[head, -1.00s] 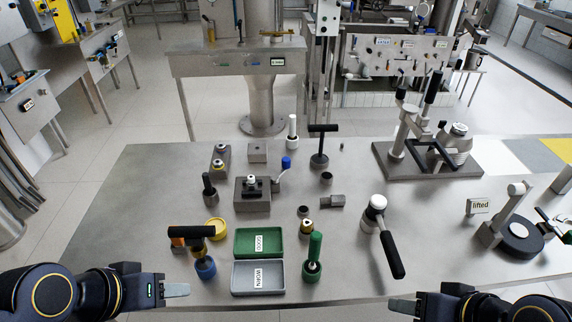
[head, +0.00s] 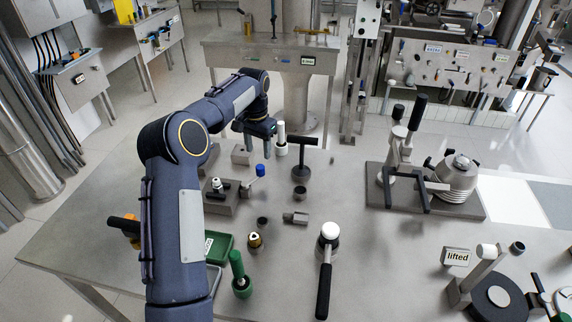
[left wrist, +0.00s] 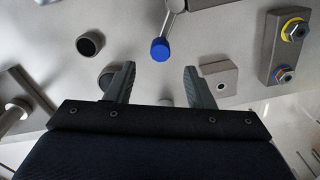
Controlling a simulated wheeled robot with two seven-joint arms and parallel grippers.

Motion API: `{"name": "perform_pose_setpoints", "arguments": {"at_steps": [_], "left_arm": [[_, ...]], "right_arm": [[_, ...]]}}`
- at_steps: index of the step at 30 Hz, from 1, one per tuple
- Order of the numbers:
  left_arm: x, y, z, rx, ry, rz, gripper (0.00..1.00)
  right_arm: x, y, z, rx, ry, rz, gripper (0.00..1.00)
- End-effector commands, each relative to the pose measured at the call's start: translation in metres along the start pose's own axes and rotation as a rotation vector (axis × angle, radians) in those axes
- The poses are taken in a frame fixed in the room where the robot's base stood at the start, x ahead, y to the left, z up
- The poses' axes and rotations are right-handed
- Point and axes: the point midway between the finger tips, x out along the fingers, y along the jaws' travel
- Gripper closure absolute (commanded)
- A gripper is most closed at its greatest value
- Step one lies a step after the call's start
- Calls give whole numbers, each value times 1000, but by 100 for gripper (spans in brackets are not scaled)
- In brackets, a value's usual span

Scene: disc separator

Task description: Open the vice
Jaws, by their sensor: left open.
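The vice (head: 217,204) is a dark grey block with a pale round part on top. It stands on the table, partly hidden by my left arm in the head view. Its thin metal lever ends in a blue knob (head: 261,170), which also shows in the left wrist view (left wrist: 160,50). My left gripper (head: 260,150) is open and empty, pointing down above the table just behind the blue knob. In the left wrist view, the knob appears between and beyond the two spread fingertips (left wrist: 158,72), apart from both. My right gripper is out of view.
A small grey block (head: 241,155) and a white-topped post (head: 281,138) stand close to my left gripper. A black T-handled tool (head: 300,160) stands to the right. A green tray (head: 219,246) lies in front, beside my arm. A lever press (head: 400,170) stands farther right.

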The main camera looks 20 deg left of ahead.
Motion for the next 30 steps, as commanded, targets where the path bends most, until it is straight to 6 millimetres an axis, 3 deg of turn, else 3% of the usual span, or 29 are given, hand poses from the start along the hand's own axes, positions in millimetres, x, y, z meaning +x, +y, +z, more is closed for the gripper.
{"name": "perform_pose_setpoints", "arguments": {"at_steps": [18,28,30], "left_arm": [[77,-3,-2,-2,-7,-1,52],[82,-3,-2,-2,-5,-2,52],[82,-3,-2,-2,-5,-2,60]], "right_arm": [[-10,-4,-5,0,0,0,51],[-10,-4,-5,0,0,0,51],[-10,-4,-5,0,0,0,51]]}}
